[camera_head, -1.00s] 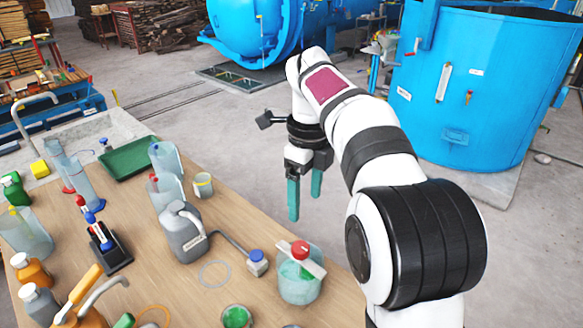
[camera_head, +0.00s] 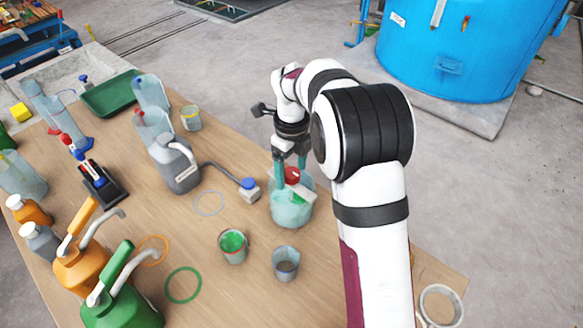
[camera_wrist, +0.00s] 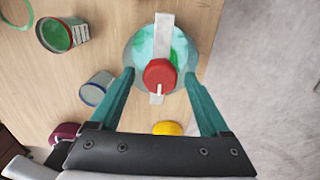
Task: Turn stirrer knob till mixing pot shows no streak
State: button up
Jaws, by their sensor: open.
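The mixing pot (camera_head: 291,212) is a clear pot of pale teal liquid near the table's right edge. In the wrist view the pot (camera_wrist: 141,46) shows darker green streaks (camera_wrist: 180,48) beside a pale bar across its top. The red stirrer knob (camera_head: 292,174) sits on this bar; it also shows in the wrist view (camera_wrist: 160,72). My gripper (camera_head: 290,180) is over the pot, pointing down. In the wrist view my gripper (camera_wrist: 159,76) is open, one teal finger on each side of the knob, with gaps between. The fingers partly hide the pot in the head view.
A green-filled cup (camera_head: 233,246) and a grey cup (camera_head: 286,262) stand in front. Bare table lies around the flat rings.

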grip_shut()
dwell(0.3)
jog(key=shift+n, duration=0.3)
